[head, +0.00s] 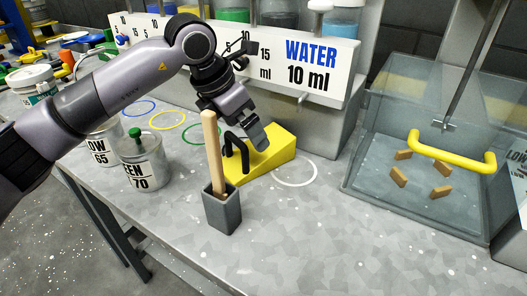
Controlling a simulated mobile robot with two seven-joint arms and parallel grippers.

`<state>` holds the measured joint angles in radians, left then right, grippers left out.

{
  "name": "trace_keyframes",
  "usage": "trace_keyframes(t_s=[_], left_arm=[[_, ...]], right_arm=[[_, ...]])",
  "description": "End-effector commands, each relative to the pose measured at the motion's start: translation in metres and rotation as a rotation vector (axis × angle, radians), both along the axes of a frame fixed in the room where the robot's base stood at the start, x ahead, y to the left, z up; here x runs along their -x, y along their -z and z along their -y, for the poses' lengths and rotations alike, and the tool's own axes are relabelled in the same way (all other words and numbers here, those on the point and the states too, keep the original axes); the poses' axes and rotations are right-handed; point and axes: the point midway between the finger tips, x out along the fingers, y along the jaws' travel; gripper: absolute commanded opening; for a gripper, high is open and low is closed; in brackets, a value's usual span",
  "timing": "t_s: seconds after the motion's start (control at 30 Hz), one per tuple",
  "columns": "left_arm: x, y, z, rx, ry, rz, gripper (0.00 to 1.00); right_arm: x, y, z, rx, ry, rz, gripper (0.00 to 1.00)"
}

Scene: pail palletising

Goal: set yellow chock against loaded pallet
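The yellow chock (270,155) is a wedge with a black loop handle (244,150). It rests on the grey worktop near the middle of the head view. My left gripper (254,134) reaches down from the upper left, with its fingers just above and behind the black handle. A gap between its fingers cannot be made out clearly, and I cannot tell whether it touches the chock. My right gripper is not in view. No loaded pallet can be made out in this view.
A grey square holder (222,211) with an upright wooden stick (211,150) stands in front of the chock. Two labelled pails, one with a green knob (143,165), stand left. A clear bin (375,185) with a yellow handle is right. The front worktop is clear.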

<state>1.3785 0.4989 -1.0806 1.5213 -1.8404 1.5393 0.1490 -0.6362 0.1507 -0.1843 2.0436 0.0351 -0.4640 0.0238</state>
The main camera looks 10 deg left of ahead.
Motion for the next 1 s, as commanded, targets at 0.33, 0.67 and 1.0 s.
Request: trace_keyframes(t_s=[0.33,0.67,1.0], left_arm=[[-0.008,0.039,0.009,0.002,0.001,-0.004,1.00],[-0.015,0.059,0.015,0.003,0.002,0.000,1.00],[-0.016,0.057,0.015,0.005,0.002,0.003,0.30]], right_arm=[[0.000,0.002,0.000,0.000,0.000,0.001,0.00],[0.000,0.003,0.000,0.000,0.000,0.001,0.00],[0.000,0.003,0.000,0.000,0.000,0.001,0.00]])
